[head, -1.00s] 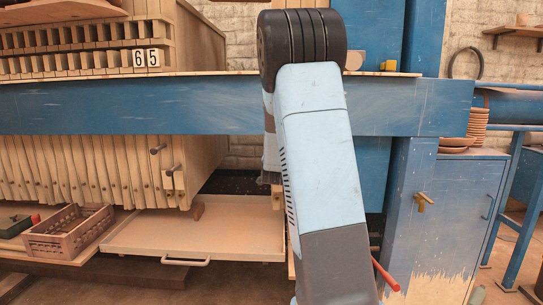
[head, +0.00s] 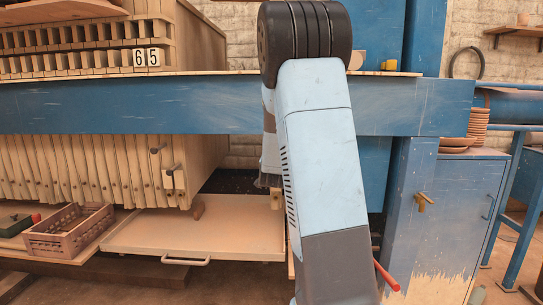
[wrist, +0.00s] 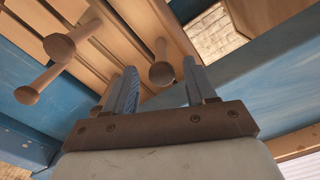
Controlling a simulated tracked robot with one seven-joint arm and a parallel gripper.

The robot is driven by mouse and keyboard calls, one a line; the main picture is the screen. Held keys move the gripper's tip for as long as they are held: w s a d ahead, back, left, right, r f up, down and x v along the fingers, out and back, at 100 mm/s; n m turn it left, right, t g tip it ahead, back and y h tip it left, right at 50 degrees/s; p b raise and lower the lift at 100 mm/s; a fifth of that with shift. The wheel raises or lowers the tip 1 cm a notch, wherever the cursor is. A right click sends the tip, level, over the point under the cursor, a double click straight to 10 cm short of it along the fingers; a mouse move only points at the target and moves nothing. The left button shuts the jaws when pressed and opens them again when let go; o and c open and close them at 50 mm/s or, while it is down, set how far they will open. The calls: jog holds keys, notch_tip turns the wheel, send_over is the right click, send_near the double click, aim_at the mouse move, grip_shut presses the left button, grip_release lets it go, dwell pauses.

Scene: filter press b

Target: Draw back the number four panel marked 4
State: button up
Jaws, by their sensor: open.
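The pale wooden panels (head: 88,168) hang in a row below the blue beam at left in the head view. I see no panel marked 4; a small white plate (head: 168,180) there has no number I can read. My arm hides the gripper in the head view.
A long blue beam (head: 120,105) crosses above the lower panels. Below them are a wooden tray (head: 215,235) with a handle and a crate (head: 68,230). A blue cabinet (head: 460,215) stands at right. Number plates 6 and 5 (head: 146,57) sit on the upper rack.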

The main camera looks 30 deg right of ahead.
jog(key=v, duration=1.1)
jog(key=shift+s+a, duration=0.25)
jog(key=shift+a, duration=0.1)
jog(key=s+a+r+n+g+y, duration=0.2)
jog(key=s+a+n+g+y, duration=0.55)
jog(key=s+a, duration=0.95)
jog(key=s+a+n+g+y, duration=0.1)
jog(key=s+n, duration=0.3)
jog(key=s, duration=0.9)
jog(key=shift+s+a+f+g+y, duration=0.25)
jog(key=shift+s+f+g+y, duration=0.15)
jog(key=shift+g, duration=0.25)
jog(key=shift+c, duration=1.3)
jog(key=shift+d, duration=0.1)
